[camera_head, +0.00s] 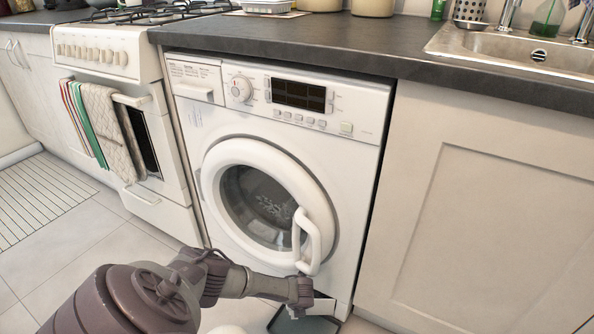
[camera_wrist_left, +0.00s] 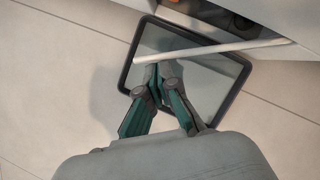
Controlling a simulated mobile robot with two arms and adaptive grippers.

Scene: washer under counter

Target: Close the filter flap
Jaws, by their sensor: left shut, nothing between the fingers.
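The washer (camera_head: 260,150) stands under the counter with its round door shut. The filter flap (camera_wrist_left: 215,50) is open at the washer's foot; in the left wrist view it shows as a thin white strip, nearly edge-on. Behind it, the dark filter recess (camera_wrist_left: 205,12) shows a round part inside. My left gripper (camera_wrist_left: 156,72) is shut and empty, its fingertips close to the flap's left part; I cannot tell whether they touch. In the head view my left arm reaches low in front of the washer and its fingers are hard to make out. My right gripper is out of view.
A dark-rimmed tray (camera_wrist_left: 132,62) lies on the floor under the flap and my left fingers. The washer door's handle (camera_head: 306,240) sticks out above my left wrist. A cabinet (camera_head: 490,220) stands right of the washer, an oven (camera_head: 150,140) left. Floor tiles at front left are clear.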

